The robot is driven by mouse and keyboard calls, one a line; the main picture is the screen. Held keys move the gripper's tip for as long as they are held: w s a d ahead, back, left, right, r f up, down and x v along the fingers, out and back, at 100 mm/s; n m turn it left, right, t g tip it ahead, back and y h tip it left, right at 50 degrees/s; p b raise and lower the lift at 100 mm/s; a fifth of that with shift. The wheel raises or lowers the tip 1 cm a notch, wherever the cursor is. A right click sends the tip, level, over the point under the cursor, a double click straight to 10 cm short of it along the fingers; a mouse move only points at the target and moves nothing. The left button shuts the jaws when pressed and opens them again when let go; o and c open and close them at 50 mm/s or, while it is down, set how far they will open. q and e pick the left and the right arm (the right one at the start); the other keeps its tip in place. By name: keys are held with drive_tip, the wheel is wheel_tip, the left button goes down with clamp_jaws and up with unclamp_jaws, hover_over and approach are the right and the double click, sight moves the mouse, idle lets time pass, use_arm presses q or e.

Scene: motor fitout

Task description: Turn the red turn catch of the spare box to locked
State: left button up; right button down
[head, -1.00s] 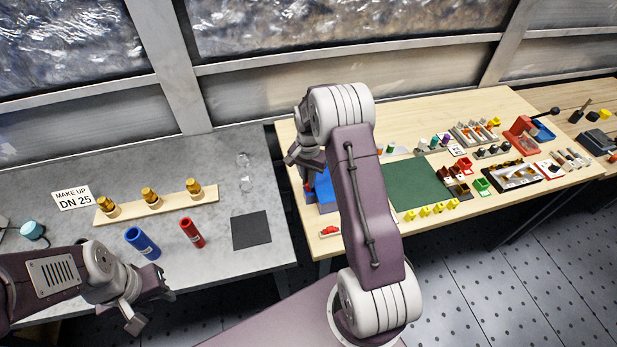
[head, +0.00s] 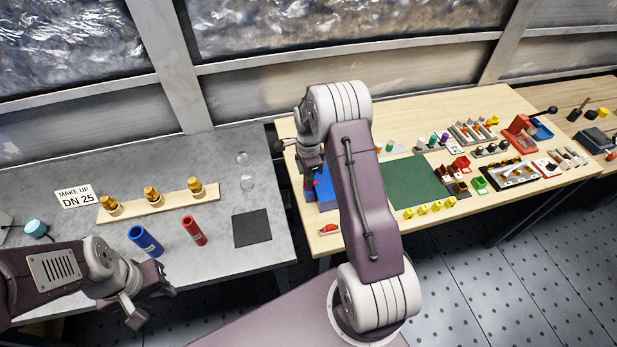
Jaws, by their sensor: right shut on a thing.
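The blue box (head: 326,192), which I take to be the spare box, stands at the left end of the wooden bench, partly hidden behind my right arm. A small bit of red (head: 316,184) shows at the box beside my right gripper; I take it to be the turn catch. My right gripper (head: 311,184) points down at the box and is shut on that red catch. Its fingertips are small and partly hidden, and the catch's angle cannot be read. My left gripper (head: 151,298) is open and empty in front of the grey table.
The grey table holds a blue cylinder (head: 145,241), a red cylinder (head: 194,231), a wooden strip (head: 156,202) with brass fittings and a dark mat (head: 252,228). A small red object (head: 329,229) lies near the wooden bench's front edge. A green mat (head: 412,181) lies right of my arm.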

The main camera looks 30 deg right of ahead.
drive_tip(key=shift+w+d+r+m, duration=0.1)
drive_tip(key=shift+w+r+m, duration=0.1)
drive_tip(key=shift+m, duration=0.3)
drive_tip(key=c, duration=1.5)
unclamp_jaws()
drive_tip(key=shift+s, duration=0.15)
drive_tip(key=shift+f, duration=0.1)
wheel_tip(320, 180, up, 9)
drive_tip(key=b, duration=0.1)
